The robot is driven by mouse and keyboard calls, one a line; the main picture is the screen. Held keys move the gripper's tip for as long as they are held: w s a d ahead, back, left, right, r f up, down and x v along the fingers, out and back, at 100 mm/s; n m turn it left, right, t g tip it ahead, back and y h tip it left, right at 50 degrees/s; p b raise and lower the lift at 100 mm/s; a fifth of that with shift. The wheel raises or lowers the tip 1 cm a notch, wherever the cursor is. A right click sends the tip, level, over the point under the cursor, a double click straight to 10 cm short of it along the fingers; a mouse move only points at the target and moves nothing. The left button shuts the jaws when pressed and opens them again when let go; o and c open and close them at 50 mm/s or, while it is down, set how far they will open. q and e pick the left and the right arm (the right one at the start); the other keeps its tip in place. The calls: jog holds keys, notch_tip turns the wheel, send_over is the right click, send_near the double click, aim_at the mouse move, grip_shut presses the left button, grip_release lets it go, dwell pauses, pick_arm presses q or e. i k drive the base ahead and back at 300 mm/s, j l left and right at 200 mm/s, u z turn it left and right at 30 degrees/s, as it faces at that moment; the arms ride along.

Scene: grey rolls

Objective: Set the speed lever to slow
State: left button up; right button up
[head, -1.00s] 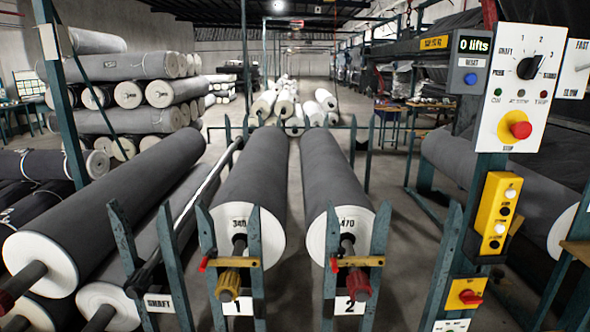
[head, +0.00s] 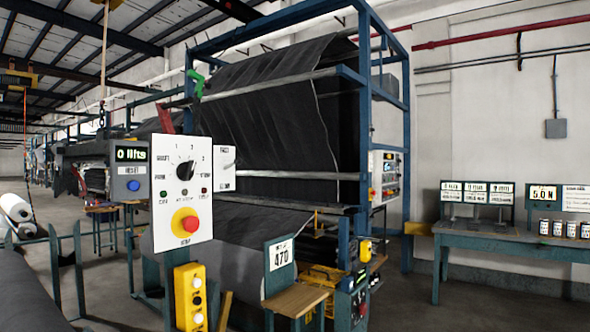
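A narrow white plate (head: 223,169), labelled FAST above and SLOW below in the earlier head view, stands just right of the white control panel (head: 182,190). A thin lever seems to lie across the plate's middle, but it is too small to tell which way it points. The panel carries a black rotary knob (head: 186,170), small lamps and a red stop button on a yellow base (head: 186,222). Neither of my grippers is in view.
A dark display reading 0 lifts (head: 131,154) hangs left of the panel, a yellow button box (head: 190,297) below. Behind stands a blue-framed machine (head: 366,110) with dark cloth. A wooden shelf (head: 296,300) and sign 470 (head: 281,254) are right. A bench (head: 500,238) stands far right.

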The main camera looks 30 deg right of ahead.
aim_at(237, 161)
jog(key=z, duration=0.65)
jog(key=i+j+z, duration=0.1)
jog(key=j+z, duration=0.15)
jog(key=j, duration=0.35)
jog(key=i+j+z, duration=0.1)
jog(key=j+z, duration=0.2)
jog(key=j, duration=0.35)
